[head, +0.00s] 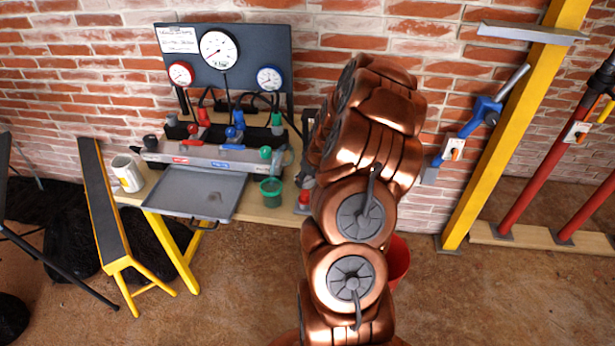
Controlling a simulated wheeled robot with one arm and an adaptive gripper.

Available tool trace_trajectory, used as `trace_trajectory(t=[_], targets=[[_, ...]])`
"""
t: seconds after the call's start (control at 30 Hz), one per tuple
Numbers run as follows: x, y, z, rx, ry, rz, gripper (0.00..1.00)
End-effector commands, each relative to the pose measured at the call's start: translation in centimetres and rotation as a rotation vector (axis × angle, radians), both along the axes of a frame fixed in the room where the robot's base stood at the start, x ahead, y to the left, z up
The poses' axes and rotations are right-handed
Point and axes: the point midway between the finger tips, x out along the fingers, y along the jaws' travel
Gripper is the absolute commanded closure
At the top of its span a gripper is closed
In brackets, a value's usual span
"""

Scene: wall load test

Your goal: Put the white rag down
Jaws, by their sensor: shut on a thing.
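I cannot make out the white rag in the head view. My copper-coloured arm rises through the middle and hides the right end of the workbench (258,213). My gripper is not clearly visible; it appears hidden behind my arm, so what it holds does not show. On the bench, the grey metal tray (200,192) looks empty. A white mug (127,173) stands to its left and a green cup (271,191) to its right.
A gauge panel (255,52) and a manifold with coloured valves (210,152) stand behind the tray. A yellow-legged stand (105,200) is at left. A red bucket (398,262) is partly behind my arm. A yellow post (515,130) and red props (545,150) stand right.

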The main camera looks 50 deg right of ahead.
Motion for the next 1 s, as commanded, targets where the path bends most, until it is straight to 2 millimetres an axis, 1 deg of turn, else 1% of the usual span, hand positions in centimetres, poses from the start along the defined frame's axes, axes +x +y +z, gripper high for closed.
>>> trace_trajectory(t=[0.17, 0.2, 0.4, 0.43, 0.77, 0.9, 1.0], targets=[[0.0, 0.0, -0.4, 0.0, -0.001, 0.0, 0.87], [0.0, 0.0, -0.3, 0.0, 0.0, 0.0, 0.47], [0.0, 0.0, -0.2, 0.0, -0.001, 0.0, 0.26], [0.0, 0.0, -0.2, 0.0, -0.001, 0.0, 0.24], [0.0, 0.0, -0.1, 0.0, -0.001, 0.0, 0.24], [-0.1, 0.0, 0.4, -0.001, -0.003, 0.0, 0.24], [-0.4, 0.0, 1.4, -0.003, -0.006, -0.001, 0.24]])
